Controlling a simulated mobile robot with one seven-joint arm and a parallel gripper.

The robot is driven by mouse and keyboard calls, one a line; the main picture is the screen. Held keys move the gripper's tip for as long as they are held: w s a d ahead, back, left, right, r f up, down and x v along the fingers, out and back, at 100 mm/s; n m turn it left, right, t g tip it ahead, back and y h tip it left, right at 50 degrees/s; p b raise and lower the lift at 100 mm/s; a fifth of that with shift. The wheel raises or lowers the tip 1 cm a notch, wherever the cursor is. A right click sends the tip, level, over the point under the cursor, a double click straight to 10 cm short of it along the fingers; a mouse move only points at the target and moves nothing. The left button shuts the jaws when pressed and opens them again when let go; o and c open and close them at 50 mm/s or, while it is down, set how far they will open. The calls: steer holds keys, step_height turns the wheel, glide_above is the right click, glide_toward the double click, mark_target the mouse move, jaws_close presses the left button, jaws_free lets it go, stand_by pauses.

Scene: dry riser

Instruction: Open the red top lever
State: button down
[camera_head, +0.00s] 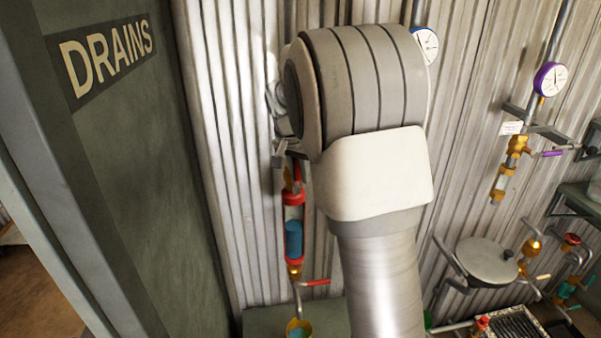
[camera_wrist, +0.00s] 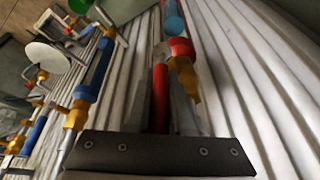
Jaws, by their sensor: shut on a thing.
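The red top lever (camera_wrist: 160,92) shows in the wrist view as a long red bar beside a valve with a red body (camera_wrist: 180,48) and a brass fitting (camera_wrist: 187,84). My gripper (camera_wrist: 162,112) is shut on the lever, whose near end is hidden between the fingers. In the head view my gripper (camera_head: 284,155) is at the top of the red-fitted pipe (camera_head: 293,212), partly hidden by my arm. Only a little red of the lever shows there. A blue section sits in the pipe below, with a second red lever (camera_head: 317,282) at its bottom.
A corrugated metal wall (camera_head: 232,130) stands close behind the pipe. A dark green panel marked DRAINS (camera_head: 105,55) is at the left. Gauges, including a purple-rimmed one (camera_head: 550,79), brass valves and a round grey lid (camera_head: 487,262) are at the right.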

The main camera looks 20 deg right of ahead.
steer(key=c, duration=0.8)
jaws_free()
steer(key=b+v, duration=0.1)
steer(key=v, duration=1.6)
steer(key=shift+s+a+r, duration=0.1)
steer(key=shift+a+r, duration=0.05)
steer(key=shift+r, duration=0.05)
steer(key=s+a+f+n+y, duration=0.1)
steer(key=s+a+f+n, duration=0.1)
steer(key=s, duration=0.7)
steer(key=s+a+f+n+t, duration=0.1)
steer(key=s+f+n, duration=0.3)
steer(key=s, duration=0.5)
steer(key=s+a+f+n+t+y, duration=0.1)
steer(key=s+a+f+n, duration=0.2)
steer(key=s+f, duration=0.3)
steer(key=shift+s+y, duration=0.3)
steer(key=shift+s, duration=1.45)
